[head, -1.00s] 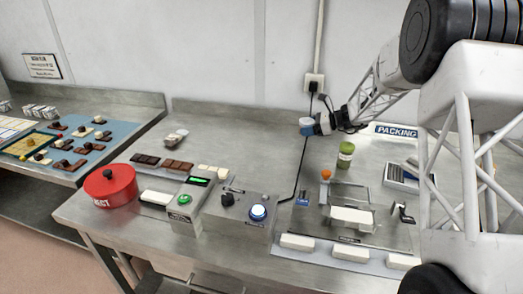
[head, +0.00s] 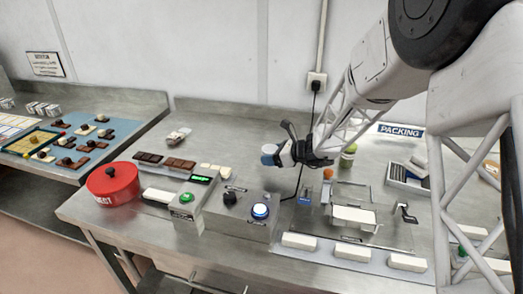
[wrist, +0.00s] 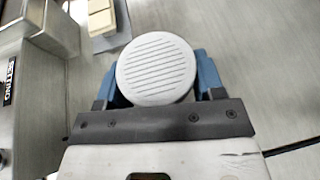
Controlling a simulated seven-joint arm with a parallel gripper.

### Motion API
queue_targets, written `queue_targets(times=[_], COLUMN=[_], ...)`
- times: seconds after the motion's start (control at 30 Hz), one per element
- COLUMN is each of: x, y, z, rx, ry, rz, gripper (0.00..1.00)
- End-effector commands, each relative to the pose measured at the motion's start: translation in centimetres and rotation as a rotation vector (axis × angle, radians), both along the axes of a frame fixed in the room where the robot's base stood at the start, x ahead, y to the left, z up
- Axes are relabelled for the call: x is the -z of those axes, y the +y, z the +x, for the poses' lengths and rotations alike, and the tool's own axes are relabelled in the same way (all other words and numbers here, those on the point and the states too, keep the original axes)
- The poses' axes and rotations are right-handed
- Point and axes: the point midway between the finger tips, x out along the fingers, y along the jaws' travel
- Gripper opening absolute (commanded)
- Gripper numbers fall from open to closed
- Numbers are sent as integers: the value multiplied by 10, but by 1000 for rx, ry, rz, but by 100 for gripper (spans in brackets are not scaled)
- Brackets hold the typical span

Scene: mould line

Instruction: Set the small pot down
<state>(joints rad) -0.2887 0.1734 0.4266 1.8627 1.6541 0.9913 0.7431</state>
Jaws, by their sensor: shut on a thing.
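My gripper (head: 272,155) is above the steel bench, left of the packing station, in the head view. It is shut on the small pot, which shows as a small pale and blue shape at the gripper's tip. In the wrist view the pot (wrist: 155,68) shows a round, pale grey, ribbed face between the blue fingers of my gripper (wrist: 154,82). The pot's far side is hidden. It appears clear of the bench.
A grey control box (head: 244,212) with a lit blue button stands below my gripper in the picture. Cream chocolate pieces (head: 217,169) lie behind it. A red pot (head: 113,184) stands left. A green jar (head: 348,157) is right of my gripper. The bench's back stretch (head: 225,125) is clear.

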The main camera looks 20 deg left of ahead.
Motion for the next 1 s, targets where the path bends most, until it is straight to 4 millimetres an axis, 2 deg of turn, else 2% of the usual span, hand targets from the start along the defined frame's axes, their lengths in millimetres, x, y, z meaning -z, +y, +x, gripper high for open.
queue_targets(times=[0.47,0.67,1.0], x=[1,3,7], y=[2,10,31], z=[4,20,62], rx=[0,0,0], ry=[0,1,1], rz=[0,0,-1], gripper=[35,35,35])
